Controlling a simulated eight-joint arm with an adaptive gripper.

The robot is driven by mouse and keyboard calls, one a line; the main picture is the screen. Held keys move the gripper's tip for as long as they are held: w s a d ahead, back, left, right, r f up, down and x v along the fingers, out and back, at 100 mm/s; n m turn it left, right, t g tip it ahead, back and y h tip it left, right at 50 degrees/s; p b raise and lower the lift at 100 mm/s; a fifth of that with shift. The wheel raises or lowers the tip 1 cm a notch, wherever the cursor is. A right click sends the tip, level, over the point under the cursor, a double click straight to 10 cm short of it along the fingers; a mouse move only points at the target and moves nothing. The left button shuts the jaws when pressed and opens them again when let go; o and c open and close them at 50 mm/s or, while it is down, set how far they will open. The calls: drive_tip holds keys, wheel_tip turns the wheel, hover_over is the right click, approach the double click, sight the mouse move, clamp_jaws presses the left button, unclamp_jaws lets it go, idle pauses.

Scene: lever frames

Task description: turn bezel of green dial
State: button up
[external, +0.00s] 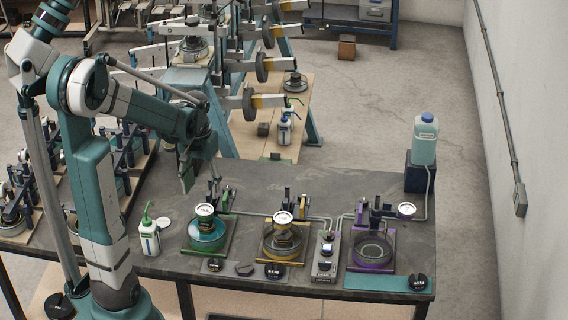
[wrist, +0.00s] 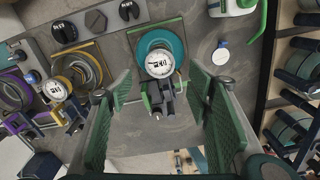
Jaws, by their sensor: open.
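The green dial (external: 205,210) is a small gauge with a white round face and a rim, held over a teal-green disc on a green base plate. In the wrist view the green dial (wrist: 160,64) faces the camera at upper centre, with a green and dark bracket below it. My gripper (external: 190,184) is above the bench, behind and left of the green dial in the external view. In the wrist view my gripper (wrist: 158,82) is open and empty, with its green-padded fingers wide apart. The dial appears between and beyond the fingertips, and I see no contact.
A yellow station with a dial (external: 283,217) and a purple station with a dial (external: 406,210) stand to the right. A green-spouted bottle (external: 149,238) stands left of the green station. Black knobs (external: 275,270) line the front. The bench behind the stations is mostly clear.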

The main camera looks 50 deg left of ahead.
sight(205, 209)
drive_tip(key=shift+f, duration=3.8)
drive_tip(key=shift+c, duration=0.5)
drive_tip(key=c, duration=0.8)
